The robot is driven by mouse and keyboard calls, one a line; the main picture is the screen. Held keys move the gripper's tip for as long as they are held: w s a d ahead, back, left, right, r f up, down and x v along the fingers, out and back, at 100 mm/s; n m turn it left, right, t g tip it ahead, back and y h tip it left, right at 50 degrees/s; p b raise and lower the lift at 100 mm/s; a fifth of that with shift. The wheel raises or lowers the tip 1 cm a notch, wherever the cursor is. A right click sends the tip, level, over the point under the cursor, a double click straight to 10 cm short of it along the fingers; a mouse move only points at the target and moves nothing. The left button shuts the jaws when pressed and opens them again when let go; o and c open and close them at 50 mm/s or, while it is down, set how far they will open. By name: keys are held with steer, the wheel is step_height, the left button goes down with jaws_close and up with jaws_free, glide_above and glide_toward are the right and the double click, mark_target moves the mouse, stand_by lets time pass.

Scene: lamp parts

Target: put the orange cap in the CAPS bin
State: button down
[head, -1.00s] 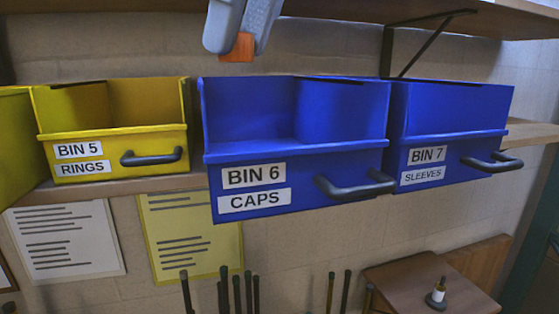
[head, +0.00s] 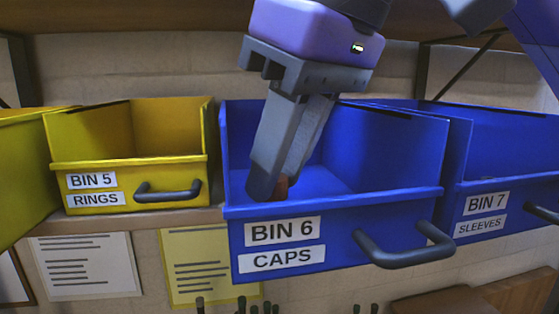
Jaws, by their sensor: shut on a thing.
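The blue CAPS bin (head: 335,216), labelled BIN 6, sits on the shelf in the middle of the head view, pulled out and open at the top. My gripper (head: 272,188) reaches down into it, near its left side and behind the front wall. The fingers are shut on the orange cap (head: 283,185). I cannot tell whether the cap touches the bin floor.
The yellow RINGS bin (head: 128,170) stands to the left, and the blue SLEEVES bin (head: 510,190) stands close on the right. An upper shelf (head: 150,18) runs above the bins. Handles stick out in front.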

steer(key=shift+f, duration=0.2)
steer(key=shift+f+b, duration=0.3)
steer(key=shift+f, duration=0.3)
steer(key=c, duration=1.2)
jaws_free()
steer(key=shift+o, duration=0.2)
steer(key=shift+r, duration=0.5)
steer(key=b+v, duration=0.1)
steer(key=v, duration=1.1)
steer(key=shift+r, duration=0.2)
